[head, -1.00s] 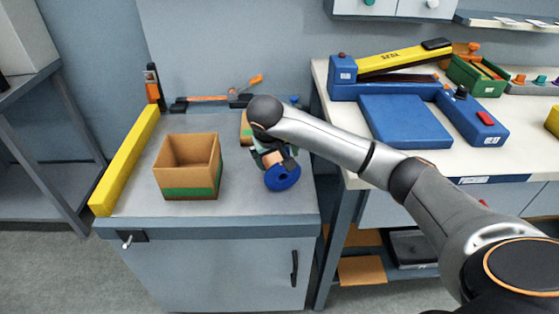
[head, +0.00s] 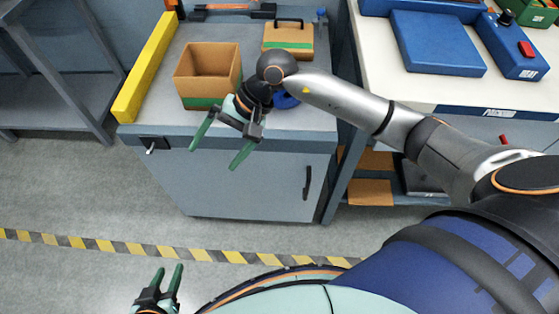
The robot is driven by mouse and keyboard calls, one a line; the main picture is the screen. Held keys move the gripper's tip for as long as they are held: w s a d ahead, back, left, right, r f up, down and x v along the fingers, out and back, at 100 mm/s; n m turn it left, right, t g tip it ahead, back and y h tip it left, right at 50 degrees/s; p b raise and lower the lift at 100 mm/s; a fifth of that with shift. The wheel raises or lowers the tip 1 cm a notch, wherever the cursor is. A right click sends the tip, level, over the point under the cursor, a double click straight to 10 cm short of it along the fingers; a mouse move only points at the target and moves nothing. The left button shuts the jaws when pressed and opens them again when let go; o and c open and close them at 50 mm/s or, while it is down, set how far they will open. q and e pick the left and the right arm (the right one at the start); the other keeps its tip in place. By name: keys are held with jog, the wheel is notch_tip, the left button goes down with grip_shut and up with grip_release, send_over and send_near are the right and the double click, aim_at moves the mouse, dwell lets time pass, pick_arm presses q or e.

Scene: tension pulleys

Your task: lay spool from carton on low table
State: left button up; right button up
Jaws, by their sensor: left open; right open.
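The blue spool (head: 287,101) is on the grey-topped low table (head: 312,119), right of the carton. My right wrist and arm hide part of it. The open brown carton (head: 203,88) with a green band stands upright on the same table; its visible inside looks empty. My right gripper (head: 212,158) is open and empty, its green fingers in front of the table's front edge, apart from the spool. My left gripper (head: 169,270) is open and empty at the bottom of the view, over the floor.
A yellow bar (head: 147,68) runs along the table's left edge. A brown case with a black handle (head: 288,38) stands behind the spool. A white bench (head: 400,85) with blue equipment is at the right. Striped tape (head: 170,251) crosses the floor.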

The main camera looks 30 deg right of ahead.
jog(key=s+a+r+m+t+y, duration=0.3)
jog(key=s+a+r+m+y, duration=0.2)
jog(key=a+r+m+y, duration=0.75)
jog(key=w+d+f+m+t+h, duration=0.35)
jog(key=d+m+t, duration=0.25)
jog(key=m, duration=0.8)
jog(key=w+d+f+m+t+h, duration=0.2)
jog(key=d+f+m+t+h, duration=0.4)
jog(key=m, duration=0.8)
jog(key=s+d+f+m+h, duration=0.3)
jog(key=d+f+m+h, duration=0.25)
jog(key=f+m, duration=0.55)
jog(key=s+d+f+m+g+h, duration=0.2)
jog(key=s+f+m+g, duration=0.4)
jog(key=s+f+m, duration=0.3)
jog(key=shift+s+f+m+g, duration=0.15)
jog(key=shift+s+m+g, duration=0.25)
jog(key=shift+s+m, duration=0.65)
